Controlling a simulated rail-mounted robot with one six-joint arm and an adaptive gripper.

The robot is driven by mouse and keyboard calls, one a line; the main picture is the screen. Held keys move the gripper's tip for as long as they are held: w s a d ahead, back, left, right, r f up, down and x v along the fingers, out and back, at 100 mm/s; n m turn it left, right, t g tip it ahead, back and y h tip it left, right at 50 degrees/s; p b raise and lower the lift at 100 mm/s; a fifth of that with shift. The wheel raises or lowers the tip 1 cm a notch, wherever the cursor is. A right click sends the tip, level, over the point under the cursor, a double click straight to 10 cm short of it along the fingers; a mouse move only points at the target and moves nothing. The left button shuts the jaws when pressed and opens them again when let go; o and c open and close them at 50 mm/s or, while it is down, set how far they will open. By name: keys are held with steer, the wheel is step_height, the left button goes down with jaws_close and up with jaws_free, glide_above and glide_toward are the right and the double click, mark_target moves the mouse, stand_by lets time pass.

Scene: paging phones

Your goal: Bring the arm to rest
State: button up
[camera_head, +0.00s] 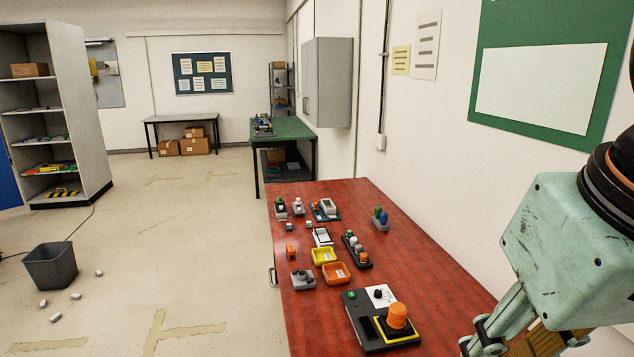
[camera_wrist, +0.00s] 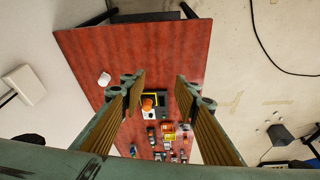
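My gripper (camera_wrist: 160,84) is open and empty in the wrist view, its two ribbed tan fingers well apart above the table. In the head view my gripper (camera_head: 525,342) hangs at the lower right, partly cut off by the bottom edge. The red table (camera_head: 440,306) lies below it. A black control box with an orange button on a yellow plate (camera_head: 397,318) stands on the near part of the table. The same box shows between the fingers in the wrist view (camera_wrist: 149,101), apart from them.
Yellow (camera_head: 324,256) and orange (camera_head: 336,273) trays and several small devices stand farther along the table. A white round object (camera_wrist: 104,79) lies beside one finger in the wrist view. The wall with a green board (camera_head: 600,20) is close on the right.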

steer(key=shift+s+f, duration=0.3)
steer(key=shift+s, duration=0.35)
steer(key=shift+s+f, duration=0.3)
steer(key=shift+s, duration=0.35)
